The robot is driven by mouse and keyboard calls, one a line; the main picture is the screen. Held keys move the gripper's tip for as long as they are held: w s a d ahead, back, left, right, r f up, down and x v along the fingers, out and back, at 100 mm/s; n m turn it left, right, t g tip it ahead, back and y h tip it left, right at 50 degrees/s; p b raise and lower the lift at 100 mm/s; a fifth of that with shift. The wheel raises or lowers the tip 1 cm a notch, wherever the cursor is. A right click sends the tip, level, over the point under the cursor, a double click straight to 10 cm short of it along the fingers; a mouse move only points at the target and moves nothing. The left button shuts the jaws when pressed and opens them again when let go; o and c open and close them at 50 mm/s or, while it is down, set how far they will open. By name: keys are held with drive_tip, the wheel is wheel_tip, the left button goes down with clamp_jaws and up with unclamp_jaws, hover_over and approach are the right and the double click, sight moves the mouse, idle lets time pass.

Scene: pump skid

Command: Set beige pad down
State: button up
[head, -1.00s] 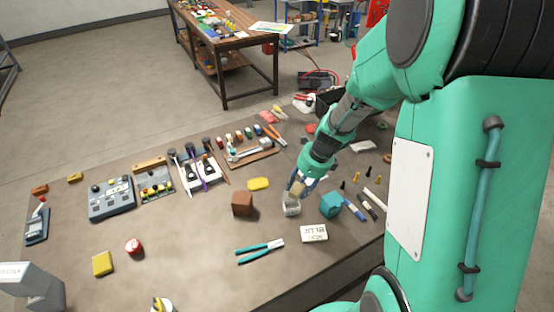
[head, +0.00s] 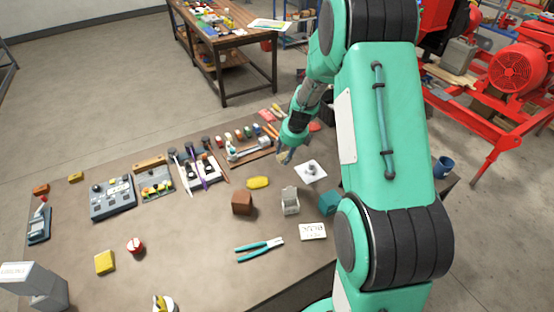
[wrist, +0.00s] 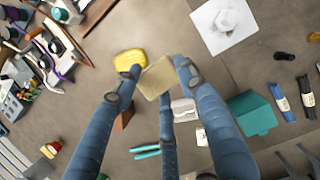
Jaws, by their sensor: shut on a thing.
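My gripper (wrist: 155,80) is shut on the beige pad (wrist: 156,77), a flat squarish piece held between its blue fingers in the wrist view. In the head view my gripper (head: 286,154) is above the table, behind the yellow sponge-like block (head: 258,182). The pad is too small to make out clearly in the head view. In the wrist view the pad is beside the yellow block (wrist: 130,60) and appears above the table surface.
On the table (head: 190,245) are a brown cube (head: 242,203), a pale grey holder (head: 290,201), a teal box (head: 328,202), pliers (head: 260,250) and a white sheet with a grey knob-like part (head: 310,170). Tool racks stand at the back.

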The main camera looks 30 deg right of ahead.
drive_tip(key=shift+w+d+f, duration=0.2)
drive_tip(key=shift+w+f, duration=0.25)
drive_tip(key=shift+w, duration=0.35)
wheel_tip(320, 180, down, 11)
drive_tip(key=shift+r, duration=0.2)
drive_tip(key=w+d, duration=0.1)
drive_tip(key=w, duration=0.4)
drive_tip(key=w+d+f, duration=0.1)
drive_tip(key=w+d, duration=0.1)
drive_tip(key=w, duration=0.3)
drive_tip(key=w+d, duration=0.2)
drive_tip(key=w, duration=0.3)
drive_tip(key=shift+d+f, duration=0.1)
drive_tip(key=shift+f, duration=0.1)
drive_tip(key=shift+f, duration=0.15)
drive_tip(key=shift+f+b, duration=0.45)
drive_tip(key=shift+f, duration=1.2)
